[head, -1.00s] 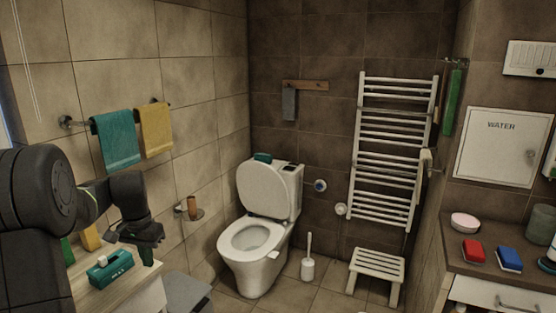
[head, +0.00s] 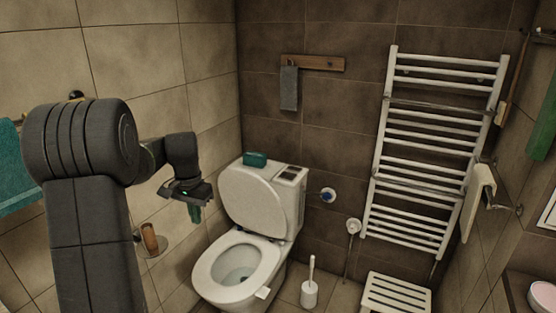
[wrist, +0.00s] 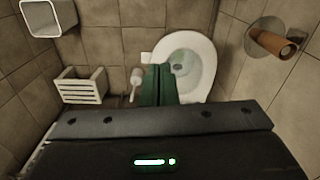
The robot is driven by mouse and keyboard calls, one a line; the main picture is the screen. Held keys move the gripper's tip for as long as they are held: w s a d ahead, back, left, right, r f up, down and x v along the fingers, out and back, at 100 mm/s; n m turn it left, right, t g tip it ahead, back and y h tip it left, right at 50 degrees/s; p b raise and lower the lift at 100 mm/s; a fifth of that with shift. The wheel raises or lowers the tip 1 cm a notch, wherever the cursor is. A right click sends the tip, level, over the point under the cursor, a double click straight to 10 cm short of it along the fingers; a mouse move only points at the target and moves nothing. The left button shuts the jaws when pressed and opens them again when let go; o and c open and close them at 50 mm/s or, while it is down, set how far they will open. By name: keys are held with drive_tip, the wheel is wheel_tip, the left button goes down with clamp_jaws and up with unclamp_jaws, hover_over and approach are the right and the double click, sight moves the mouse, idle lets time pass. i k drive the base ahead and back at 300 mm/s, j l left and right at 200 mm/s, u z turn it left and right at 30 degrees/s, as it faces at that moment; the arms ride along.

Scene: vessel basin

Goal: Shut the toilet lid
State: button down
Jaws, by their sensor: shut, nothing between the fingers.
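The white toilet (head: 246,275) stands in the corner. Its lid (head: 252,203) is up and leans back against the tank (head: 286,182); the seat ring is down and the bowl is open. In the wrist view the bowl and seat (wrist: 203,62) show beyond my fingers, while the lid cannot be made out. My gripper (head: 195,213) is shut and empty, with green fingers pointing down. In the head view it hangs left of the lid, apart from it. The fingers (wrist: 158,85) also show in the wrist view.
A teal box (head: 255,160) sits on the tank. A toilet brush (head: 310,288) and a white stool (head: 396,294) stand right of the toilet. A roll holder (head: 152,240) is on the left wall. A towel radiator (head: 425,150) hangs at right.

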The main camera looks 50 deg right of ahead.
sight(249, 200)
drive_tip(key=i+l, duration=0.15)
drive_tip(key=l, duration=0.25)
drive_tip(key=i+l+z, duration=0.1)
drive_tip(key=l, duration=0.3)
drive_tip(key=i+l, duration=0.25)
drive_tip(key=i+l+z, duration=0.1)
drive_tip(key=l, duration=0.4)
drive_tip(key=i+l, duration=0.25)
drive_tip(key=l+z, duration=0.05)
drive_tip(key=l, duration=0.05)
